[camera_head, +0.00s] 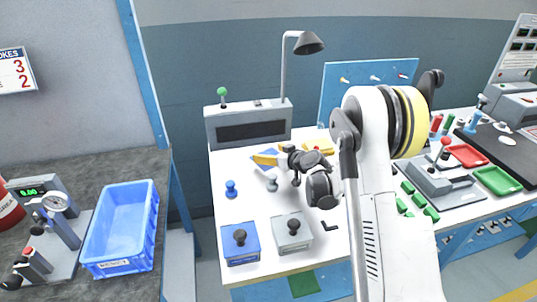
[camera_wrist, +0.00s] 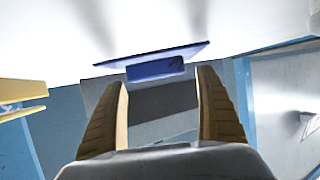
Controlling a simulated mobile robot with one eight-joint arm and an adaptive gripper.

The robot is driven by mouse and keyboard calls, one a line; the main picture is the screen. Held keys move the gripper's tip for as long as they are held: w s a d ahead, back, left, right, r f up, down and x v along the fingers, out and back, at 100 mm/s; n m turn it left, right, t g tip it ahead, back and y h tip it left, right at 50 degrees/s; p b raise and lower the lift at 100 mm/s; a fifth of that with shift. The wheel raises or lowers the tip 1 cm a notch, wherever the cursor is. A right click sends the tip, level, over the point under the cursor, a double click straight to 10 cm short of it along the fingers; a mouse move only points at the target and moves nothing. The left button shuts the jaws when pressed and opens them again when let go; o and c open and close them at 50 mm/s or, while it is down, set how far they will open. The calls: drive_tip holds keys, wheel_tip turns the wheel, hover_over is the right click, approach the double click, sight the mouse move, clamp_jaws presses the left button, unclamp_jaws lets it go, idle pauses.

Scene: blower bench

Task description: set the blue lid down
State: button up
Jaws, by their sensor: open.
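The blue lid (camera_wrist: 150,55) shows in the wrist view as a thin flat plate with a blue block-shaped handle (camera_wrist: 155,70) on it. It lies against the white bench top. My gripper (camera_wrist: 162,84) is open, its two tan fingers apart on either side of the handle's line. The handle is just beyond the fingertips, and I see no grip on it. In the head view the blue lid (camera_head: 262,162) is partly hidden by my gripper (camera_head: 262,158), in front of the grey machine.
The grey machine (camera_head: 248,124) stands behind the lid. A yellow part (camera_head: 318,148) lies to the right. A blue knob (camera_head: 231,188) stands to the left. A blue box (camera_head: 242,255) and a grey box (camera_head: 292,243), each with a dark knob, stand at the front edge.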

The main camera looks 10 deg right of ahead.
drive_tip(key=p+v, duration=0.3)
drive_tip(key=v, duration=0.8)
drive_tip(key=shift+d+r, duration=0.1)
drive_tip(key=shift+r, duration=0.1)
drive_tip(key=s+a+r+m+g+h, duration=0.1)
drive_tip(key=s+a+r+g, duration=0.15)
drive_tip(key=s+r, duration=0.4)
drive_tip(key=s+a+r+m+g+h, duration=0.1)
drive_tip(key=s+a+r, duration=0.3)
drive_tip(key=s+r, duration=0.25)
drive_tip(key=s+d+r+m+g+h, duration=0.1)
drive_tip(key=s+m+g+h, duration=0.1)
drive_tip(key=s, duration=1.8)
drive_tip(key=shift+s+d+m+h, duration=0.3)
drive_tip(key=shift+h, duration=0.3)
